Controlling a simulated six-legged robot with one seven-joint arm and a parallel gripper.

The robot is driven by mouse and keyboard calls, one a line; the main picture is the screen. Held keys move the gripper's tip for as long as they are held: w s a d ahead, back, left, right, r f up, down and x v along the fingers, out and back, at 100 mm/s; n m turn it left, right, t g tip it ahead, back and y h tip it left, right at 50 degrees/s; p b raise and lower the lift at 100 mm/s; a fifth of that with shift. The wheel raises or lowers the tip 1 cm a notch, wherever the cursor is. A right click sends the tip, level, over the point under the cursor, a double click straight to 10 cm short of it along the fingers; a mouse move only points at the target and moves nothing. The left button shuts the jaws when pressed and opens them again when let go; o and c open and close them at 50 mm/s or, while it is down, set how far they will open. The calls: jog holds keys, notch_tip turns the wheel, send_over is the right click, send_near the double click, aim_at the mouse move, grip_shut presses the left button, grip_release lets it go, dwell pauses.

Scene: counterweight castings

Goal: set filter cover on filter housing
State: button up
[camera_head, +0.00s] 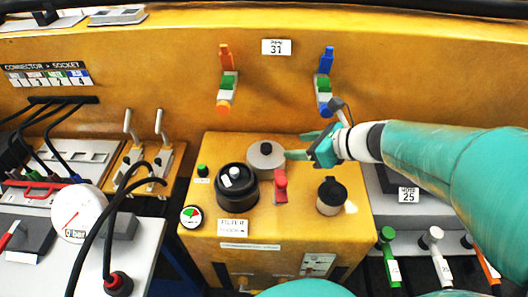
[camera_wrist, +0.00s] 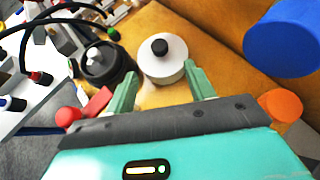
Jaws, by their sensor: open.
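A light grey round cover with a black knob (camera_head: 256,163) sits on top of the yellow cabinet; it also shows in the wrist view (camera_wrist: 163,69). To its left is the black round filter housing (camera_head: 237,199), with a white piece in its top, behind the FILTER label; it also shows in the wrist view (camera_wrist: 101,72). The cover stands beside the housing, not on it. My gripper (camera_head: 300,145) is open and empty at the right of the cover. In the wrist view its fingertips (camera_wrist: 159,72) point at the cover's near side, one toward each edge. Contact cannot be told.
A red lever (camera_head: 281,186) stands just in front of the cover, and a black-topped cylinder (camera_head: 331,196) at the right. A gauge (camera_head: 191,216) is at the left front. Orange-handled (camera_head: 226,80) and blue-handled (camera_head: 325,80) valves hang on the wall behind.

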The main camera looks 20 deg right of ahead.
aim_at(268, 147)
jog(key=x, duration=1.2)
jog(key=shift+w+a+f, duration=0.1)
jog(key=shift+w+a, duration=0.05)
jog(key=shift+a, duration=0.05)
jog(key=shift+c, duration=0.4)
grip_shut()
